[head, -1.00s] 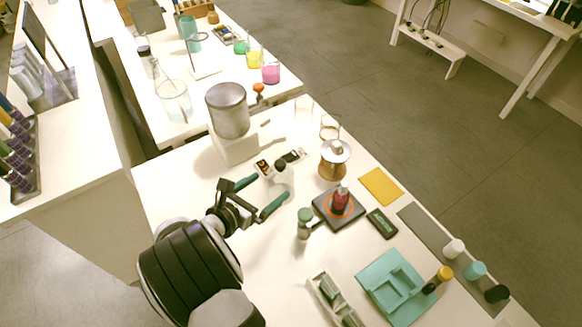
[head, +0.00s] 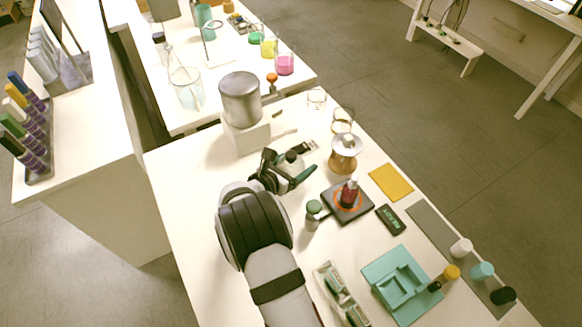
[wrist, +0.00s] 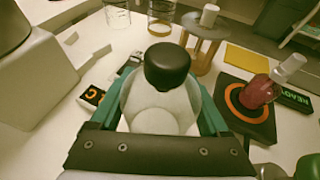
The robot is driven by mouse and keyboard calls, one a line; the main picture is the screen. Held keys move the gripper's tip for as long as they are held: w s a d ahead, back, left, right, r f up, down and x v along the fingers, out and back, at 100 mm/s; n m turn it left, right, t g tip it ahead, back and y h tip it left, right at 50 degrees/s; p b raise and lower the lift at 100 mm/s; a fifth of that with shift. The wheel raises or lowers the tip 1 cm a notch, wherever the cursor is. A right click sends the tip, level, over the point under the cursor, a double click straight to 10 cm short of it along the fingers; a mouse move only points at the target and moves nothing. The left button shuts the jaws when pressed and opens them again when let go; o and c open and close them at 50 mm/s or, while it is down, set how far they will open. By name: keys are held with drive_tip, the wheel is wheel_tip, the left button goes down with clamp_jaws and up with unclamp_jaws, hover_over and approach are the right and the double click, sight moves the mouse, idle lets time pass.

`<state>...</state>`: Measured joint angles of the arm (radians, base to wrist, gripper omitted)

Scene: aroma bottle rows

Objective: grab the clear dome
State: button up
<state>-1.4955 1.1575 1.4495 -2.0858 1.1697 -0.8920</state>
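The clear dome (wrist: 160,112) is a pale see-through cover with a black knob (wrist: 167,66) on top. It stands upright on the table in the wrist view. In the head view its knob (head: 291,156) shows between my fingers, and most of the dome is hidden. My gripper (head: 290,168) is low at the table with its teal fingers spread. In the wrist view my gripper (wrist: 160,105) has one finger on each side of the dome. The fingers lie close to its sides; I cannot tell whether they touch it.
A grey cylinder on a white base (head: 246,133) stands close behind left. A small labelled device (wrist: 92,97) lies left of the dome. A copper-coloured stand (head: 344,158), a dark pad with a red bottle (head: 349,193) and a green-capped bottle (head: 313,214) are to the right.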

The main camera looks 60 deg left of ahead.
drive_tip(key=shift+r, duration=0.1)
drive_tip(key=c, duration=0.6)
